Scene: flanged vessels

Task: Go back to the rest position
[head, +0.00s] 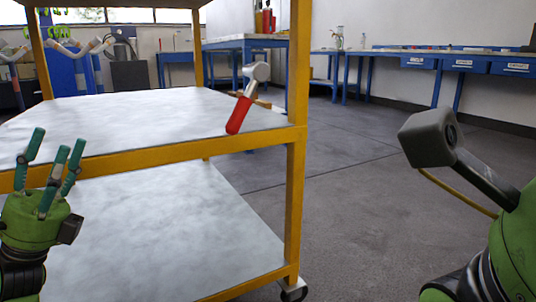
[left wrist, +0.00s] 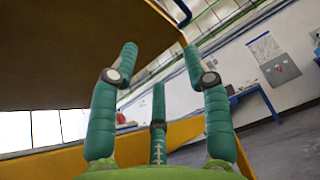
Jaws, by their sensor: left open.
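My left gripper (head: 57,150) is at the left of the head view, in front of the cart's near yellow rail. Its teal fingers point up and are spread apart, with nothing between them. In the left wrist view the same gripper (left wrist: 157,75) is open and empty, with a dark board above it. On the right of the head view is part of my green right arm, with a dark grey block on a bar. I see no fingers of my right gripper.
A yellow-framed cart (head: 295,205) with pale shelves stands close ahead. A red-handled tool with a grey head (head: 238,115) is on its upper shelf, near the right post. Blue tables (head: 243,42) stand behind. The grey floor (head: 350,200) right of the cart is clear.

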